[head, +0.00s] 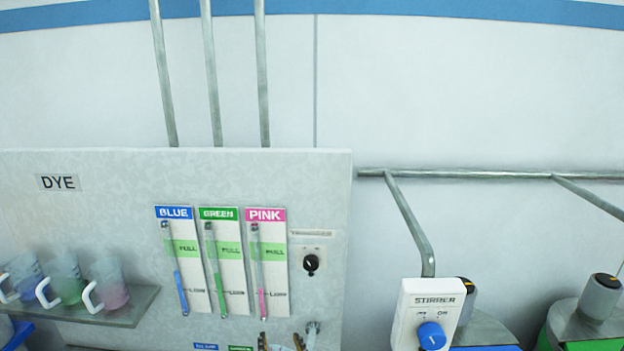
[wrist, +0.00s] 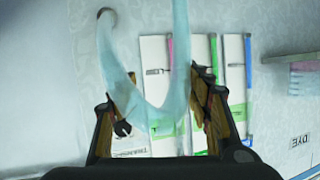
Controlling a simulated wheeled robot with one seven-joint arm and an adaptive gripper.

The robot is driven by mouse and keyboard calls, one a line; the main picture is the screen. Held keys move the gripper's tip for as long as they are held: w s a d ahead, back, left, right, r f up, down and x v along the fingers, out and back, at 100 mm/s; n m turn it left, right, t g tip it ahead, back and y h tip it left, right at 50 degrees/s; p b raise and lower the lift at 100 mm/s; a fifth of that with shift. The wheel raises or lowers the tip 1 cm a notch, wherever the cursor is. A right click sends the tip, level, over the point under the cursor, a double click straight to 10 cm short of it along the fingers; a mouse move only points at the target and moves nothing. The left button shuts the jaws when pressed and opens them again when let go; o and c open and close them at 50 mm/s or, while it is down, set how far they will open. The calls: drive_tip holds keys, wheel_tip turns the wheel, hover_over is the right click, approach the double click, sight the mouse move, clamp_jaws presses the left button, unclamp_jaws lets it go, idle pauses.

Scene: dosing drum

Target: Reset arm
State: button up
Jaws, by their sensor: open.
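My gripper (wrist: 158,98) is open in the wrist view, with one brown-padded finger on each side. A pale blue, translucent U-shaped piece (wrist: 122,82) shows between and in front of the fingers. I cannot tell whether the fingers touch it. The rest of my arm is out of view.
The panel carries blue (head: 182,270), green (head: 224,270) and pink (head: 265,270) level gauges and a black knob (head: 311,262). Several tinted jugs stand on a shelf (head: 130,308) at left. A stirrer switch box (head: 428,312) is at right.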

drive_tip(key=s+d+f+n+g+y+b, duration=0.1)
drive_tip(key=s+f+g, duration=0.25)
drive_tip(key=s, duration=0.35)
drive_tip(key=s+d+f+n+g+b, duration=0.1)
drive_tip(key=s+f+g, duration=0.1)
drive_tip(key=s+g, duration=0.3)
drive_tip(key=s+d+r+m+h+b, duration=0.2)
drive_tip(key=s+d, duration=0.3)
drive_tip(key=d, duration=0.7)
drive_tip(key=s+d+r+m+h+b, duration=0.2)
drive_tip(key=s+d+b, duration=0.3)
drive_tip(key=d, duration=0.7)
drive_tip(key=shift+s+d+r+t, duration=0.15)
drive_tip(key=shift+s+r+t, duration=0.3)
drive_tip(key=shift+s+r, duration=0.2)
drive_tip(key=shift+c, duration=0.9)
